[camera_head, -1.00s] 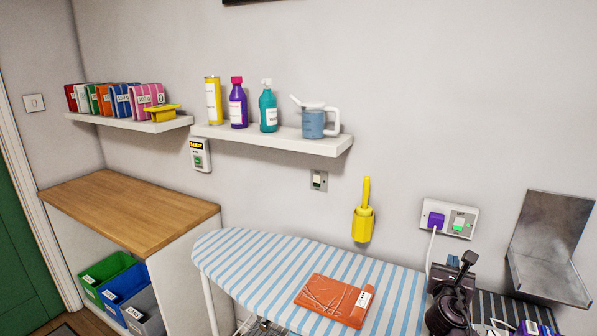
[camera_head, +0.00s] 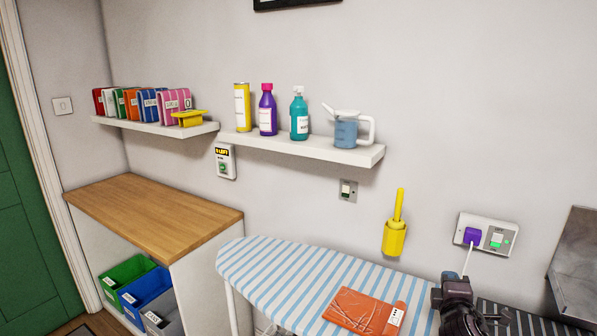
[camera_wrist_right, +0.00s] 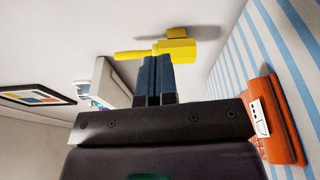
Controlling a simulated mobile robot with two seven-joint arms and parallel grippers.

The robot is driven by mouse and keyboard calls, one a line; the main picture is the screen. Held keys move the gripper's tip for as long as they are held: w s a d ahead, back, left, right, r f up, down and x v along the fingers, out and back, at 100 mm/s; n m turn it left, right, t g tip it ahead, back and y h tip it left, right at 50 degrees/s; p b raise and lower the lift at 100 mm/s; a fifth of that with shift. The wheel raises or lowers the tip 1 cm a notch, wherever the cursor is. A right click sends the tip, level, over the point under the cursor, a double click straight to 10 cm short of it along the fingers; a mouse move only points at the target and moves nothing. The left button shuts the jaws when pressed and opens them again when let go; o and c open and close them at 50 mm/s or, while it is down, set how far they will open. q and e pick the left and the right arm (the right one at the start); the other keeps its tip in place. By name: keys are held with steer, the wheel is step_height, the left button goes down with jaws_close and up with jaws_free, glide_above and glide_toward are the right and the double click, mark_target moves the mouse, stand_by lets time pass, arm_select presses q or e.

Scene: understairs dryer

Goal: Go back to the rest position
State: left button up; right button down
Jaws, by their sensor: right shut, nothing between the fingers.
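My right gripper (camera_wrist_right: 154,75) is shut and empty in the right wrist view, its two dark fingers side by side. In the head view, part of my dark right arm and gripper (camera_head: 460,305) shows at the lower right, in front of the ironing board's right end. Beyond the fingers in the wrist view is a yellow brush in its holder (camera_wrist_right: 177,50), on the wall. Whether the fingers are near it or far from it is hard to tell. My left gripper is not in view.
The striped ironing board (camera_head: 265,270) carries an orange packet (camera_head: 358,311). A wall shelf (camera_head: 350,154) holds bottles and a blue jug (camera_head: 346,131). A metal ledge (camera_head: 575,270) stands at the right. The wooden counter (camera_head: 150,210) is bare.

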steer(key=s+a+f+m+y, duration=0.1)
steer(key=s+a+f+m, duration=0.1)
steer(key=s+f+m, duration=0.1)
steer(key=s+a+f+m+g+y, duration=0.1)
steer(key=s+a+f+m+y, duration=0.1)
steer(key=s+f+m, duration=0.1)
steer(key=s+a+f+m+y, duration=0.1)
steer(key=s+a+f+m, duration=0.1)
steer(key=s+f+m, duration=0.2)
steer(key=shift+s+a+f+m+g+y, duration=0.15)
steer(key=shift+s+m+y, duration=0.1)
steer(key=shift+s, duration=0.55)
steer(key=shift+s+r+m+g+y, duration=0.15)
steer(key=shift+s+m, duration=0.1)
steer(key=shift+s, duration=0.55)
steer(key=s+f+m+g, duration=0.1)
steer(key=s+f, duration=0.4)
steer(key=s, duration=0.5)
steer(key=s+a+f+m+g, duration=0.1)
steer(key=s+f+m+g, duration=0.1)
steer(key=s+f, duration=0.4)
steer(key=s+g, duration=0.1)
steer(key=s, duration=0.3)
steer(key=shift+a+f+m+y, duration=0.15)
steer(key=shift+f+m+y, duration=0.1)
steer(key=shift+m+y, duration=0.05)
steer(key=shift+s, duration=0.1)
